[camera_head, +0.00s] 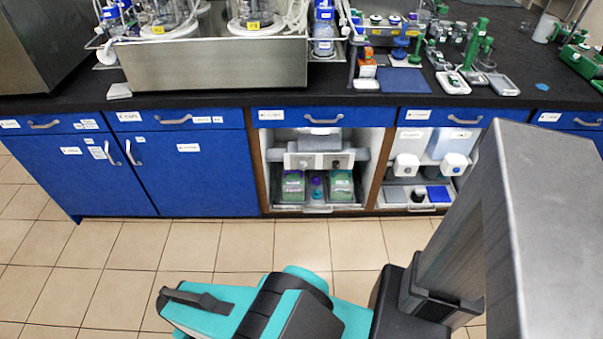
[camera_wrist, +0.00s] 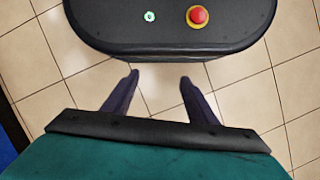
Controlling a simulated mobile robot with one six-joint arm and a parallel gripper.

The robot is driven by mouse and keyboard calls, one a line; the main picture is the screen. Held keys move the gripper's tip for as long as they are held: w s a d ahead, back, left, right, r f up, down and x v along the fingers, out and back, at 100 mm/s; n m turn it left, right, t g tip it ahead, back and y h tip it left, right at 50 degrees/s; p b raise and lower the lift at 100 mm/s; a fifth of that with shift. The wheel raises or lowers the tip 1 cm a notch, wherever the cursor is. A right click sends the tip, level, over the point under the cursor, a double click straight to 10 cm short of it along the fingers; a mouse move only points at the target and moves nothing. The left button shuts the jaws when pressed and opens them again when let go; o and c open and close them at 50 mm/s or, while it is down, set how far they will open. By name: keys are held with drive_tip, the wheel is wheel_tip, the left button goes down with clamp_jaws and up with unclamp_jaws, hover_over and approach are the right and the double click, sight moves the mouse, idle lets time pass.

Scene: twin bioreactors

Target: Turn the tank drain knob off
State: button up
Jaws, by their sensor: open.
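The metal tank (camera_head: 215,66) stands on the black bench at the upper left. No knob on it can be clearly made out as the drain knob. In the open cabinet below the bench, a pale panel (camera_head: 320,159) carries small dark round parts, too small to identify. In the wrist view my gripper (camera_wrist: 160,77) has its two dark fingers spread apart, with only floor between them. It is empty and points down near my own base. My arm reaches low over the floor in the head view, well away from the bench.
Blue cabinets (camera_head: 180,165) with grey handles line the front of the black bench (camera_head: 205,101). A second open bay holds white-capped containers (camera_head: 406,166). Racks and green instruments crowd the bench at the right. The tiled floor (camera_head: 130,245) in front is clear.

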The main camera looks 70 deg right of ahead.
drive_tip(key=w+d+f+m+t+h+b, duration=0.1)
drive_tip(key=w+d+f+m+t+b, duration=0.2)
drive_tip(key=d, duration=0.6)
drive_tip(key=w+d+f+m+t+h+b, duration=0.1)
drive_tip(key=w+d+f+m+t+b, duration=0.1)
drive_tip(key=w+d+m+b, duration=0.35)
drive_tip(key=w+d+f+m+t+h+b, duration=0.1)
drive_tip(key=w+d+f+t+b, duration=0.3)
drive_tip(key=d, duration=0.7)
drive_tip(key=s+d+r+m+t+h+b, duration=0.1)
drive_tip(key=d+r+m+h+b, duration=0.15)
drive_tip(key=d, duration=0.65)
drive_tip(key=s+d+r+m+h+b, duration=0.1)
drive_tip(key=d+r+m+h+b, duration=0.15)
drive_tip(key=d, duration=0.75)
drive_tip(key=s+d+r+m+h+b, duration=0.4)
drive_tip(key=s+d+r, duration=0.1)
drive_tip(key=s+d, duration=0.4)
drive_tip(key=s+d+r+m+h+b, duration=0.4)
drive_tip(key=s+d+r+h, duration=0.1)
drive_tip(key=s+d, duration=0.5)
drive_tip(key=shift+m, duration=0.35)
drive_tip(key=shift+w+d+f+b, duration=0.1)
drive_tip(key=shift+w+d+b, duration=0.15)
drive_tip(key=shift+b, duration=0.6)
